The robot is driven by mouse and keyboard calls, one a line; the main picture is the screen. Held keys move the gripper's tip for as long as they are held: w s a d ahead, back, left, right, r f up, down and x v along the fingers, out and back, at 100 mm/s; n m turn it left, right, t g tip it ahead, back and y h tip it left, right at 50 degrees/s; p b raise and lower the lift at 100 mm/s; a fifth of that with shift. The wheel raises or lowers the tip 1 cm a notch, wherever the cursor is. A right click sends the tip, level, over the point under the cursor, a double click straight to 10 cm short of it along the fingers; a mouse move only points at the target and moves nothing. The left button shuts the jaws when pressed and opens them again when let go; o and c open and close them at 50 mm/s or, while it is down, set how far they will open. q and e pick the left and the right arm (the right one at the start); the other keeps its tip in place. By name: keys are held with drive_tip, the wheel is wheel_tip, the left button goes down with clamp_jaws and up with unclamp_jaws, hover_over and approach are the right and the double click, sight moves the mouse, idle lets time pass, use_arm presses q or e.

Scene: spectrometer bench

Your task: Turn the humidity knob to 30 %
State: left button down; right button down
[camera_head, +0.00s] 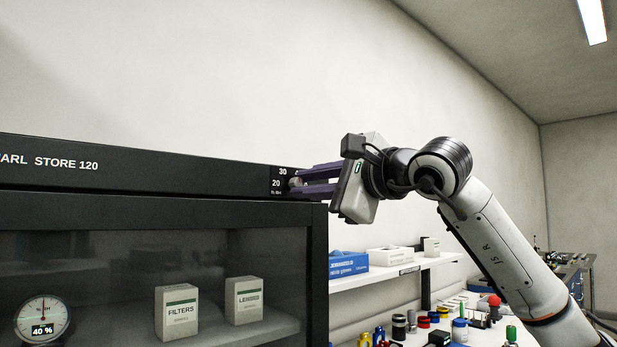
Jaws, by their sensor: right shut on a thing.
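The humidity knob (295,183) is a small grey knob at the right end of the black top panel (150,170) of the store cabinet. Scale marks 20 and 30 show beside it; the rest of the scale is hidden behind my fingers. My right gripper (300,182) reaches in from the right, its purple fingers shut on the knob. I cannot see where the knob's pointer stands. Behind the cabinet's glass, a round hygrometer (43,319) shows 40 % on its display. My left gripper is not in view.
Inside the cabinet stand a FILTERS box (176,312) and a LENSES box (247,300). Right of it, a shelf (400,269) holds a blue box (348,264) and white boxes. Several small bottles and parts crowd the bench below. The space above the cabinet is clear.

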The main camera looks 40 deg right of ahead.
drive_tip(key=shift+n+p, duration=0.3)
drive_tip(key=shift+n, duration=0.6)
drive_tip(key=c, duration=1.6)
unclamp_jaws()
drive_tip(key=s, duration=0.3)
drive_tip(key=s+b, duration=0.1)
drive_tip(key=s, duration=0.3)
drive_tip(key=s+b, duration=0.1)
drive_tip(key=s, duration=0.2)
drive_tip(key=shift+s+d, duration=0.2)
drive_tip(key=shift+d, duration=0.15)
